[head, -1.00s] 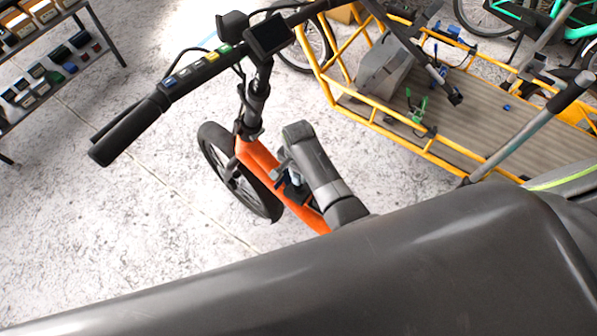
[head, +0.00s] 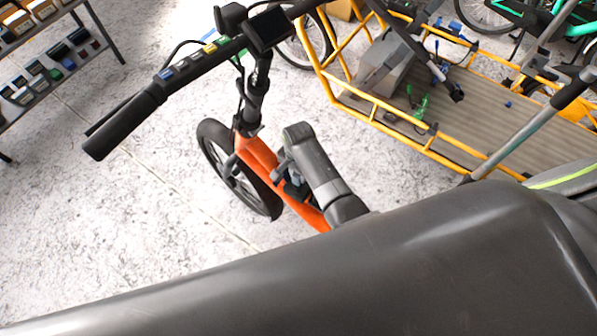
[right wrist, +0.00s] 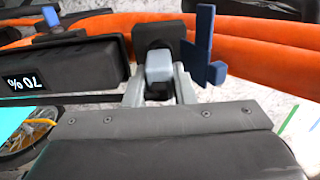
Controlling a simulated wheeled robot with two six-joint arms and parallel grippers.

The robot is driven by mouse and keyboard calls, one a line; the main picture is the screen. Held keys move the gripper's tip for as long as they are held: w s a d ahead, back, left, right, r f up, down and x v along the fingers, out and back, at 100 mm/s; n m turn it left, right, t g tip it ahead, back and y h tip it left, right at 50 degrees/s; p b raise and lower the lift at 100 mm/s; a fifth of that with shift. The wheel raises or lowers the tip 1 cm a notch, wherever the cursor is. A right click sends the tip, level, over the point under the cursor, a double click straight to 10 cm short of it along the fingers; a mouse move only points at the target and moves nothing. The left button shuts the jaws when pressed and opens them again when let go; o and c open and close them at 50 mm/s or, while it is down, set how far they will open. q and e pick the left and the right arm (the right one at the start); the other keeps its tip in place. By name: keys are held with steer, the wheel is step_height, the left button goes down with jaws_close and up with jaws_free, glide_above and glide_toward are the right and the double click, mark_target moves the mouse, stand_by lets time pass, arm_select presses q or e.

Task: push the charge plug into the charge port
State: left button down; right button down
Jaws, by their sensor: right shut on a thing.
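My right gripper (head: 292,178) is beside the orange bike frame (head: 258,157). In the right wrist view its two grey fingers (right wrist: 160,92) are shut on the charge plug (right wrist: 159,66), a small grey-blue block. The plug's far end overlaps a black square block on the orange tube, which looks like the charge port (right wrist: 153,34). Its opening is hidden behind the plug, so I cannot tell how deep the plug sits. A blue flap (right wrist: 205,45) stands upright just right of the plug. My left gripper is in neither view.
A black battery case (right wrist: 75,65) with a "70 %" display is close left of the fingers. The black handlebar (head: 165,85) rises over the front wheel (head: 240,180). A yellow cargo bike (head: 440,150) stands behind to the right. The floor at left is clear.

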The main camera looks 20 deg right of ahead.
steer(key=shift+f+b, duration=0.3)
steer(key=shift+f, duration=0.25)
steer(key=c, duration=1.1)
jaws_free()
steer(key=shift+r, duration=0.1)
step_height(320, 180, up, 17)
steer(key=shift+r+p, duration=0.1)
steer(key=shift+p, duration=0.9)
steer(key=shift+s, duration=0.1)
